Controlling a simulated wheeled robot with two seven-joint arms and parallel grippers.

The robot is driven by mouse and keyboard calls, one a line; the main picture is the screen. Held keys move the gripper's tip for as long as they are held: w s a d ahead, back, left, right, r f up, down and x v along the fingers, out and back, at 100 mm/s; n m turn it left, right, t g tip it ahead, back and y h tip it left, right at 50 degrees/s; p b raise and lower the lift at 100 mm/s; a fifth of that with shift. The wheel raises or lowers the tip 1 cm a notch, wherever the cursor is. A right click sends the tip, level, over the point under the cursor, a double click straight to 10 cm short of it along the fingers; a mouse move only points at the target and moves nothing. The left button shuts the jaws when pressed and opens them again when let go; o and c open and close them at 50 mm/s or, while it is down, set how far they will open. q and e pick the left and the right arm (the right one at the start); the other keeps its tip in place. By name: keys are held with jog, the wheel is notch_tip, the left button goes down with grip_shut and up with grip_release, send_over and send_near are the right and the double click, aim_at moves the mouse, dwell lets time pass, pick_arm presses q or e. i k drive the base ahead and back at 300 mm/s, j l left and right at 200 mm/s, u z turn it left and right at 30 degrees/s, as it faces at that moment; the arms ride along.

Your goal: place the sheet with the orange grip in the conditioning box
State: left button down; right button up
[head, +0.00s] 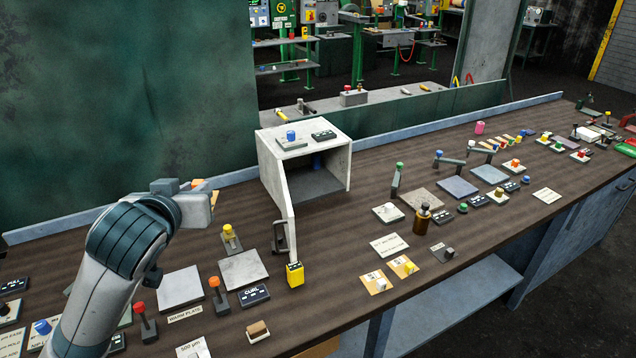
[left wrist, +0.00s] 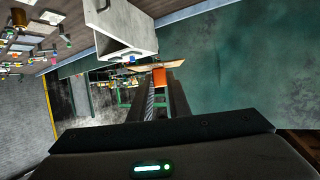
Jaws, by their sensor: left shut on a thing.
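My left gripper (head: 190,192) is raised above the left part of the bench, to the left of the box. In the left wrist view its fingers (left wrist: 160,92) are shut on the orange grip (left wrist: 160,77). A thin tan sheet (left wrist: 172,64) shows edge-on beyond the grip; in the head view the gripper hides most of it. The pale grey conditioning box (head: 352,165) stands at the back of the bench, with its door (head: 279,195) swung open toward the front. It also shows in the left wrist view (left wrist: 122,38), apart from the sheet. My right gripper is not in view.
A blue-knobbed block (head: 291,142) and a dark label sit on the box's roof. A yellow block (head: 295,274) stands by the door's front end. Grey plates (head: 242,270) and upright levers (head: 218,296) crowd the bench below my gripper. Wood right of the box is clear.

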aim_at(309, 188)
jog(key=i+l+u, duration=0.15)
jog(key=l, duration=0.5)
jog(key=i+l+u, duration=0.1)
jog(key=l, duration=0.6)
jog(key=i+l+u, duration=0.15)
jog(key=l, duration=0.55)
jog(key=i+l+u, duration=0.15)
jog(key=l, duration=0.55)
jog(key=i+l+u, duration=0.15)
jog(key=i+l, duration=0.2)
jog(key=i+u, duration=0.1)
jog(key=i, duration=0.25)
